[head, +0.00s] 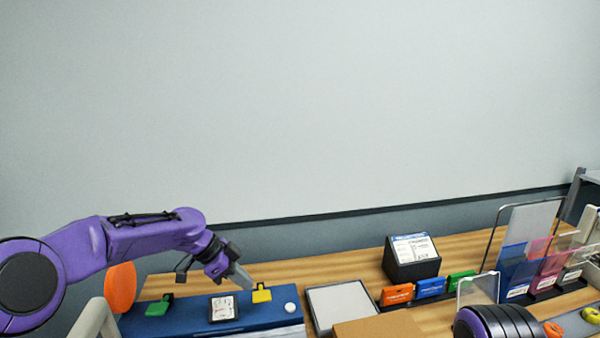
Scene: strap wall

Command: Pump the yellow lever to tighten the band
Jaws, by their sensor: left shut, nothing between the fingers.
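The yellow lever (261,294) stands near the right end of a long blue unit (190,322) on the wooden bench. My left gripper (245,281) reaches in from the left with its fingers shut and pointing down and right. Its tips are just above and left of the yellow lever; I cannot tell whether they touch it. No band can be made out clearly. My right gripper is not in view.
On the blue unit are a green lever (159,305), a small dial panel (222,308) and a white knob (290,307). An orange disc (120,287) stands at its left. A grey tray (340,304) and a cardboard box (382,328) lie to the right.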

